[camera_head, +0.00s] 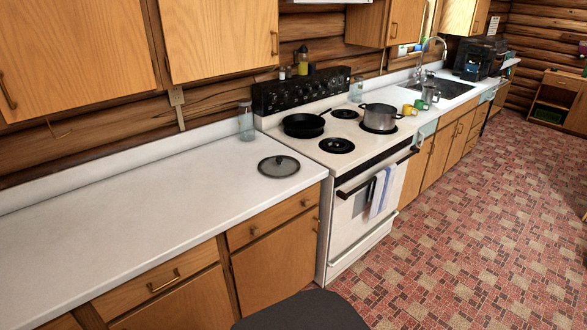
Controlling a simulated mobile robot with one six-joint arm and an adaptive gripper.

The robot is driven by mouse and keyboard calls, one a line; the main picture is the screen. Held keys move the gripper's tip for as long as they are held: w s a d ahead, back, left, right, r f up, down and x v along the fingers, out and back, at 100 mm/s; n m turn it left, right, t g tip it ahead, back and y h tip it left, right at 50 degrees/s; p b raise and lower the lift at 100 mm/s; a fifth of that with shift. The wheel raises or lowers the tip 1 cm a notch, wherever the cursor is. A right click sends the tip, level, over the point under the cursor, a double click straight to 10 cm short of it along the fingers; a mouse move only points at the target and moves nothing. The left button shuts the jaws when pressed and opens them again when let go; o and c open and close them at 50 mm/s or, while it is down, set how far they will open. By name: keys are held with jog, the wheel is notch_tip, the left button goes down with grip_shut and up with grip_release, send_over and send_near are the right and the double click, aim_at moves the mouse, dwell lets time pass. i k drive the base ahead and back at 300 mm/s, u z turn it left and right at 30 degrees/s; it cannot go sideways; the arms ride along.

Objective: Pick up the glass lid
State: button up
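The glass lid (279,166) lies flat on the white countertop, just left of the stove. It is round and dark-tinted, with a dark rim and a small knob on top. Nothing covers it, and the counter around it is clear. My gripper is not in view. A dark rounded shape at the bottom edge of the picture looks like part of my own body.
The white counter (130,215) is bare to the left. A glass jar (246,122) stands behind the lid near the wall. The stove (345,135) holds a black frying pan (304,125) and a steel pot (380,115). Upper cabinets (75,55) overhang the counter.

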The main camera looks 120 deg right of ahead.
aim_at(278, 166)
jog(key=z, duration=2.15)
jog(key=i, duration=0.1)
jog(key=z, duration=2.65)
jog(key=i, duration=0.5)
jog(key=z, duration=0.1)
